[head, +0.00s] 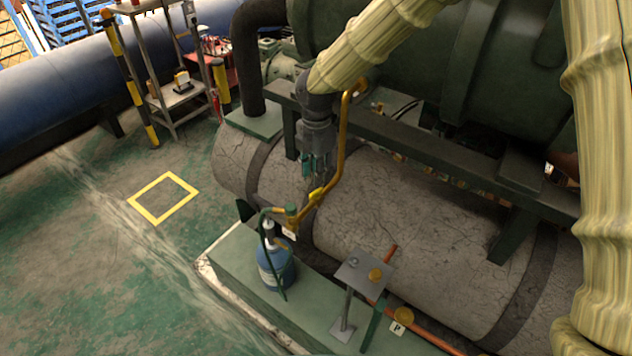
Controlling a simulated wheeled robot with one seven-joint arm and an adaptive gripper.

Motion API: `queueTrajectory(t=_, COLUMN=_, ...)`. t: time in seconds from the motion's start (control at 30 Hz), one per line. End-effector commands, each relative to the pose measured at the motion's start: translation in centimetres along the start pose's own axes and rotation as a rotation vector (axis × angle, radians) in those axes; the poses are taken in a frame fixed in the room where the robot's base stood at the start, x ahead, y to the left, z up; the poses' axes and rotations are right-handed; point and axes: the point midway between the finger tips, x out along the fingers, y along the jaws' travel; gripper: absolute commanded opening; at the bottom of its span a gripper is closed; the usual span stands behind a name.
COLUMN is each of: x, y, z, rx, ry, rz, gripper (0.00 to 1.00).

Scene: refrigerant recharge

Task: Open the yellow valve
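A yellow pipe (341,150) runs down past the cracked grey tank to a green fitting (291,210). A small bright yellow piece, which looks like the valve handle (317,194), sits on the lower bend of this pipe. My gripper (317,178) points down just above it, left of the upright pipe. A small gap seems to lie between fingertips and handle, but contact cannot be ruled out. The fingers are small and dark against the tank, so their opening is unclear. A blue gas cylinder (275,270) with a green hose stands below left of the handle.
A dark green frame beam (440,145) runs behind the gripper. Open floor lies left.

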Motion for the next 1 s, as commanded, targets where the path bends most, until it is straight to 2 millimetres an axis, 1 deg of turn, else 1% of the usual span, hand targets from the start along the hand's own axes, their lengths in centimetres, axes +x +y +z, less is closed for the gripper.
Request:
queueTrajectory(t=0.03, x=-1.0, y=0.1, z=0.0, rx=0.000, ry=0.000, rz=0.003, gripper=0.31)
queueTrajectory(t=0.1, x=-2.2, y=0.1, z=0.0, rx=0.000, ry=0.000, rz=0.003, gripper=0.31)
queueTrajectory(t=0.2, x=-3.5, y=0.1, z=0.0, rx=0.000, ry=0.001, rz=0.003, gripper=0.31)
queueTrajectory(t=0.33, x=-4.8, y=0.1, z=0.1, rx=0.001, ry=0.000, rz=0.002, gripper=0.31)
queueTrajectory(t=0.5, x=-5.4, y=0.0, z=0.0, rx=0.001, ry=0.000, rz=0.001, gripper=0.31)
queueTrajectory(t=1.0, x=-5.4, y=0.0, z=0.0, rx=0.000, ry=0.001, rz=0.001, gripper=0.31)
